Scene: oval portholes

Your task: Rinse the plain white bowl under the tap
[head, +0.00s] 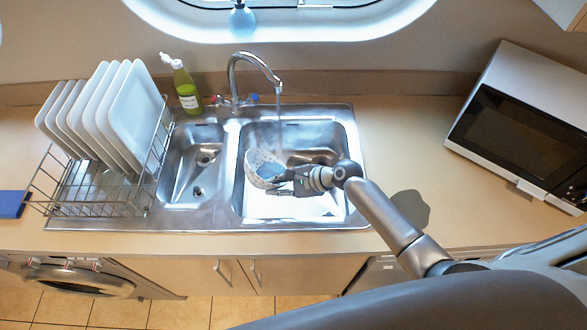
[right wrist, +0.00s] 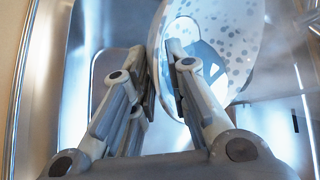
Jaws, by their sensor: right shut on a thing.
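A white bowl with grey speckles (head: 253,168) is tilted in the right basin of the sink (head: 306,212), below the tap (head: 254,62). No plain white bowl shows. My right gripper (head: 277,182) is shut on the bowl's rim; in the right wrist view the bowl's wall (right wrist: 238,30) is between the fingers (right wrist: 162,58). A faint stream of water falls from the tap's spout towards the bowl. A blue patch shows inside the bowl; I cannot tell what it is. My left gripper is not in view.
A wire rack (head: 95,204) with several white plates (head: 128,115) stands left of the sink. A green bottle (head: 187,91) stands behind the empty left basin (head: 186,178). A microwave (head: 522,130) is at the right. The counter between sink and microwave is clear.

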